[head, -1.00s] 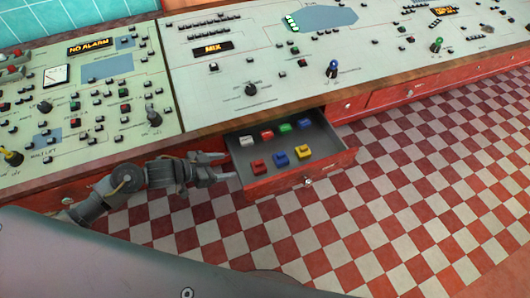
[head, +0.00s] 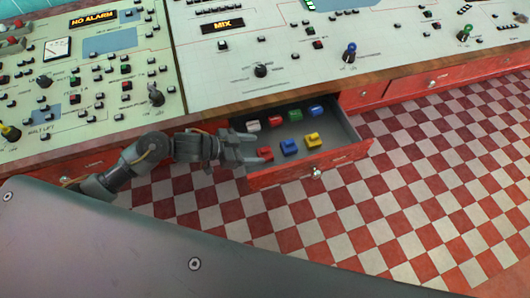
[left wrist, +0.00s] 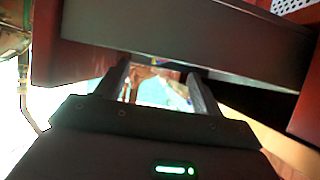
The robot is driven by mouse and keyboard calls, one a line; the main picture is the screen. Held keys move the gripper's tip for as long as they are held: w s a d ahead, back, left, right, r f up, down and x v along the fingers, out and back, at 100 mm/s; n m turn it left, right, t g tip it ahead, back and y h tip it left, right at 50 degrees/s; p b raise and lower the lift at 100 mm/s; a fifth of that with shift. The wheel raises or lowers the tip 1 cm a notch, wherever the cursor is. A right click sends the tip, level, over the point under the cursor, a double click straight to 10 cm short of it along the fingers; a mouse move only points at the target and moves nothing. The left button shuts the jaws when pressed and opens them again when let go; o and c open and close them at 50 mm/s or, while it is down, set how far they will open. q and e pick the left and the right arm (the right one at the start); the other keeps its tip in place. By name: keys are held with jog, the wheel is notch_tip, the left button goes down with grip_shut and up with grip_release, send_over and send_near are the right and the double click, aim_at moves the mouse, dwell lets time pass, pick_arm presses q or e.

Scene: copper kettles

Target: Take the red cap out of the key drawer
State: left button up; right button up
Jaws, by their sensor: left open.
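The key drawer (head: 356,153) is open below the console in the head view, with two rows of coloured caps in it. One red cap (head: 265,154) is at the front left, partly hidden by my gripper. Another red cap (head: 267,123) is in the back row. My left gripper (head: 259,149) is open at the drawer's left end, its fingers close to the front red cap; I cannot tell whether they touch it. In the left wrist view its fingers (left wrist: 160,88) are apart, with no red cap clearly visible between them. My right gripper is not in view.
White (head: 252,125), green (head: 291,114) and blue (head: 316,110) caps share the back row. A blue cap (head: 289,147) and a yellow cap (head: 313,141) are at the front. The console (head: 270,50) overhangs behind. The checkered floor (head: 400,200) is clear.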

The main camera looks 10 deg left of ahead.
aim_at(265, 150)
pick_arm(q)
jog(key=shift+x, duration=2.65)
jog(key=shift+a+f, duration=0.15)
jog(key=shift+a, duration=0.05)
jog(key=c, duration=1)
jog(key=shift+c, duration=0.3)
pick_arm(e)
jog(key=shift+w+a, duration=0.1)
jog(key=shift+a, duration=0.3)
